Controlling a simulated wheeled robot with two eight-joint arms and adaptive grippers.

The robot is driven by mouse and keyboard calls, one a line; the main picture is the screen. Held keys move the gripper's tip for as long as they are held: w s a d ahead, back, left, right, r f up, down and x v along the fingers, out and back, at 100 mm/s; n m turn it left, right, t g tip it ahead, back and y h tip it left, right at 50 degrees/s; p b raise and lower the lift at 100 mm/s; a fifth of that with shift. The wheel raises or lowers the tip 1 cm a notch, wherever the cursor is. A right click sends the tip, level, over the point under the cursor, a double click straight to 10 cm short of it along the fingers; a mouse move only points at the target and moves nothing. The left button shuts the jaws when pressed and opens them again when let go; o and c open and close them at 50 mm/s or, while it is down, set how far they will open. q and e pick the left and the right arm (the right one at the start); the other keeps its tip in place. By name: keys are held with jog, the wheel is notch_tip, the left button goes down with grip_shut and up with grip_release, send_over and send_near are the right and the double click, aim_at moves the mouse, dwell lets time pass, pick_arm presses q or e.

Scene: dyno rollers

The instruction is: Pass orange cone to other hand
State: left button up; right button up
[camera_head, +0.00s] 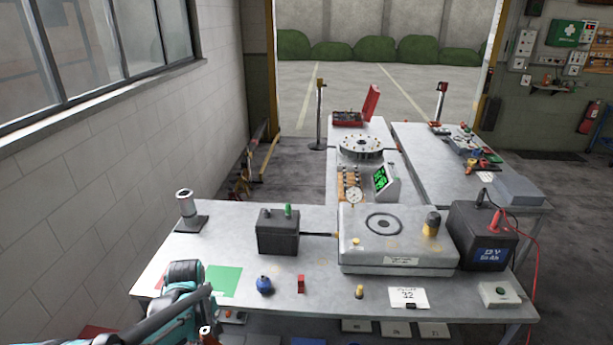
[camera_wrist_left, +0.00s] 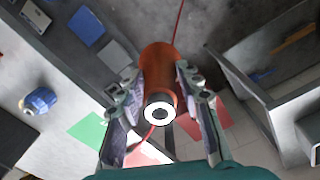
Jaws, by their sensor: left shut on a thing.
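The orange cone (camera_wrist_left: 160,65) is in the left wrist view, with a white ring around a dark hole at its near end. My left gripper (camera_wrist_left: 160,84) is shut on the cone, with one finger on each side of it. In the head view my left arm comes in at the lower left, and a small orange patch shows beside it at the bottom edge. I cannot tell there how the cone is held. My right gripper is in neither view.
The grey workbench (camera_head: 330,290) bears a blue knob-like object (camera_head: 264,285), a red block (camera_head: 301,284), a black box (camera_head: 278,232), a flat grey case (camera_head: 398,258) and a black battery (camera_head: 482,237). A green square (camera_head: 224,281) lies near my left arm. The wall is at the left.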

pick_arm(q)
jog(key=d+f+m+b, duration=0.5)
jog(key=d+f+m, duration=0.2)
jog(key=f+m, duration=0.4)
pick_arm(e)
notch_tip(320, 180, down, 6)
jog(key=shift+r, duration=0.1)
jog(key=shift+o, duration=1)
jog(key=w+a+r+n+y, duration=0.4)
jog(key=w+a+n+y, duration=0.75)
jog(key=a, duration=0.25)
pick_arm(q)
jog(key=w+d+r+m, duration=0.5)
jog(key=d+r+m, duration=0.3)
jog(key=d+r, duration=0.4)
jog(key=shift+d+r, duration=0.4)
jog(key=shift+d, duration=0.25)
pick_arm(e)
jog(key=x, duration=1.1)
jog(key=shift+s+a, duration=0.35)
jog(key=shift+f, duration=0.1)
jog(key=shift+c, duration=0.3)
